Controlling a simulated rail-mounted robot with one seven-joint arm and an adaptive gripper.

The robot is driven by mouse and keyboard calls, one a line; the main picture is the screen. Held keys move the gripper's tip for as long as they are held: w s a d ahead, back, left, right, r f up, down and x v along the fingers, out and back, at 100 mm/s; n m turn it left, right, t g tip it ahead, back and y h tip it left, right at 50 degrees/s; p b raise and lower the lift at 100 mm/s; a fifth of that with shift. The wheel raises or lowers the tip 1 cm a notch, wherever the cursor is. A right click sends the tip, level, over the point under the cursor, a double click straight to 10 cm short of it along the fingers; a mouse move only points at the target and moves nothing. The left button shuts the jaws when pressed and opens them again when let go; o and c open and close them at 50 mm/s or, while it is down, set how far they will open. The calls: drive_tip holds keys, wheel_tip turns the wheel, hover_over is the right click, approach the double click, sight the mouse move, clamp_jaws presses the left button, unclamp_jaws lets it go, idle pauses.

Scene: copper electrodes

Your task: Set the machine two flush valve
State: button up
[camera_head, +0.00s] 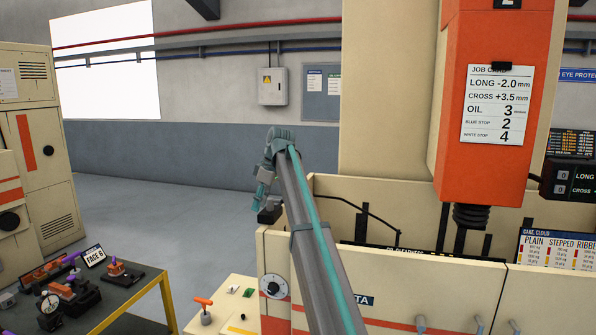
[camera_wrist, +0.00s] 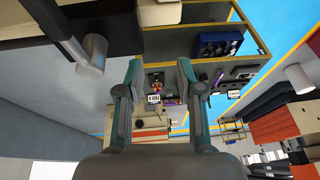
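The machine with an orange head (camera_head: 500,110) stands at the right in the head view; a plate at its top edge seems to read 2. Its cream tank (camera_head: 465,278) has a black round knob on a pale dial (camera_head: 274,287) at the left front. Several pale handles (camera_head: 421,323) line the tank's lower front, partly cut off. An orange T-shaped handle (camera_head: 204,302) stands on a cream surface left of the tank. I cannot tell which is the flush valve. My gripper (camera_head: 264,190) is above the tank's left end, apart from these controls. The wrist view shows its fingers (camera_wrist: 160,68) spread and empty.
A job card (camera_head: 495,104) reads LONG -2.0, CROSS +3.5, OIL 3, BLUE STOP 2, WHITE STOP 4. A dark bench (camera_head: 112,300) with tooling stands at lower left. A cream cabinet (camera_head: 38,150) is farther left. Open floor lies behind the bench.

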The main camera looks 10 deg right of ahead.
drive_tip(key=d+r+p, duration=0.1)
drive_tip(key=d+r, duration=0.7)
drive_tip(key=d, duration=0.4)
drive_tip(key=shift+h, duration=0.3)
drive_tip(key=shift+w+b+x, duration=0.25)
drive_tip(key=shift+b+x, duration=0.5)
drive_tip(key=shift+x, duration=1.35)
drive_tip(key=shift+w+b+x, duration=0.2)
drive_tip(key=shift+b+x, duration=0.55)
drive_tip(key=shift+x, duration=1.3)
drive_tip(key=shift+d+f, duration=0.1)
drive_tip(key=shift+d, duration=0.05)
drive_tip(key=shift+f, duration=0.2)
clamp_jaws()
